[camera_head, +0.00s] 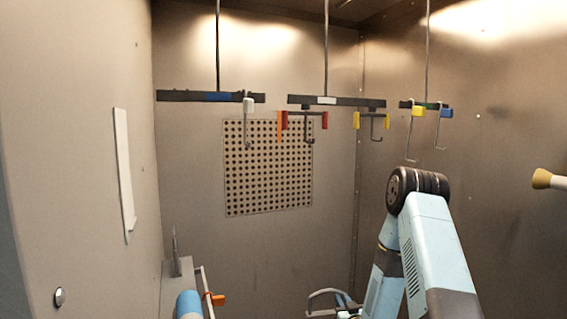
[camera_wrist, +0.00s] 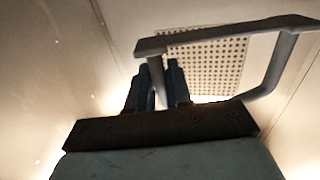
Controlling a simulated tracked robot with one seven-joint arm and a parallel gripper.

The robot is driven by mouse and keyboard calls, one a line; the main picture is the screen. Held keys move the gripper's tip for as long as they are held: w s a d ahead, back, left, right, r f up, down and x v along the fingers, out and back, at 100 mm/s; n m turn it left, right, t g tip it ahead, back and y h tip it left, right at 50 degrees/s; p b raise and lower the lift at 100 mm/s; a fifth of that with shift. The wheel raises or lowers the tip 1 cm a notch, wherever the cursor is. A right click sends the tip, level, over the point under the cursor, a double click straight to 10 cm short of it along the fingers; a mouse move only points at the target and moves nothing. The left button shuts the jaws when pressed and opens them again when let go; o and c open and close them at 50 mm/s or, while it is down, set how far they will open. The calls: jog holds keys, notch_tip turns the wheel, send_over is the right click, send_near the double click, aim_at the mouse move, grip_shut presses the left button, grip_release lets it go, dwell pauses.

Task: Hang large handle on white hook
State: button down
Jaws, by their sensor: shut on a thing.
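The large handle (camera_wrist: 225,35) is a grey bar with bent legs. My gripper (camera_wrist: 157,75) is shut on one leg of it in the wrist view, and the long bar and other leg reach to the right. In the head view the handle (camera_head: 325,292) shows low at the bottom edge, well below the hanging bars, with my gripper partly cut off there. The white hook (camera_head: 248,106) is a white block with a thin wire hook below it, at the right end of the left hanging bar (camera_head: 185,96). It is empty and apart from the handle.
The middle bar (camera_head: 345,102) has red and orange pieces, and yellow pieces sit by its right end. The right bar (camera_head: 405,104) has yellow and blue hooks. A shelf (camera_head: 175,285) with an orange clip (camera_head: 217,300) stands lower left. A perforated panel (camera_head: 265,180) is on the back wall.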

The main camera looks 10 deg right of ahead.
jog(key=s+a+r+n+g+y, duration=0.1)
jog(key=a+r+n+y, duration=0.3)
jog(key=r, duration=0.6)
jog(key=a+r+g+y, duration=0.1)
jog(key=a+r+y, duration=0.1)
jog(key=a+r, duration=0.55)
jog(key=s+a+r+n+g+y, duration=0.1)
jog(key=a+r+n+y, duration=0.15)
jog(key=r, duration=0.85)
jog(key=s+a+r+y, duration=0.1)
jog(key=s+a+r, duration=0.2)
jog(key=s+r, duration=0.45)
jog(key=s+a+r+n+g+y, duration=0.1)
jog(key=s+a+r, duration=0.2)
jog(key=s+r, duration=0.45)
jog(key=s+a+r+y, duration=0.1)
jog(key=s+a+r, duration=0.2)
jog(key=s+r, duration=0.45)
jog(key=w+a+r, duration=0.1)
jog(key=w, duration=0.8)
jog(key=shift+a+r, duration=0.2)
jog(key=shift+a, duration=0.2)
jog(key=shift+w, duration=0.15)
jog(key=shift+w+a, duration=0.2)
jog(key=shift+w, duration=0.5)
jog(key=shift+w+a, duration=0.25)
jog(key=shift+w, duration=0.5)
jog(key=shift+w+a, duration=0.2)
jog(key=shift+w, duration=0.5)
jog(key=shift+f, duration=0.65)
